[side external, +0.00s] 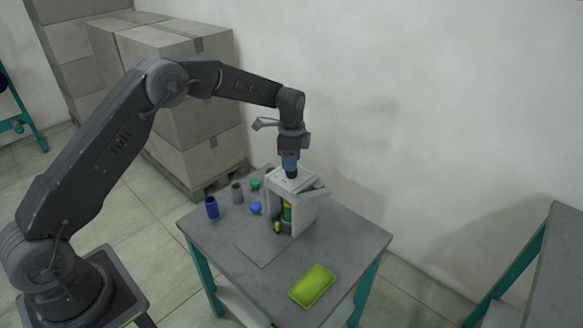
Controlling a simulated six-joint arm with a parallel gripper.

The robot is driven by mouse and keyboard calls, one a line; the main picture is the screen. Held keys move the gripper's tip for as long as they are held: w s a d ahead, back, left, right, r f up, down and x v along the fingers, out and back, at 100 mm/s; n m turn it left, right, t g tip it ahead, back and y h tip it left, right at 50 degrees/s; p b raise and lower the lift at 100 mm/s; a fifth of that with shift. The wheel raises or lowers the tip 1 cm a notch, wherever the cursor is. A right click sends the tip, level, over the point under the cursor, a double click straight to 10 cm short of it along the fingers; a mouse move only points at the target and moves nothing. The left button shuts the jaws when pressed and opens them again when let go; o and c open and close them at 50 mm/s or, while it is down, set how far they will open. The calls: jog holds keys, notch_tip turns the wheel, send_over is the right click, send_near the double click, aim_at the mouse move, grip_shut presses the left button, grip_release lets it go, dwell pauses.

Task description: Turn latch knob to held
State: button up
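A small pale box-shaped unit (307,208) with an open front stands on the grey table (350,240). A green and yellow part shows inside its opening (287,211). My gripper (291,172) points straight down at the top of this unit, with its blue and dark end at or just above the top plate. The latch knob is not clearly visible; the gripper's end may hide it. The fingers are too small to tell whether they are open, shut or holding something.
A blue cup (212,207), a grey cup (237,192), a green piece (255,184) and a blue piece (256,208) stand left of the unit. A lime green pad (313,285) lies at the front edge. Cardboard boxes (180,90) are stacked behind. The table's right side is clear.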

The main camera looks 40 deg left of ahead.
jog(key=shift+f, duration=1.55)
grip_shut()
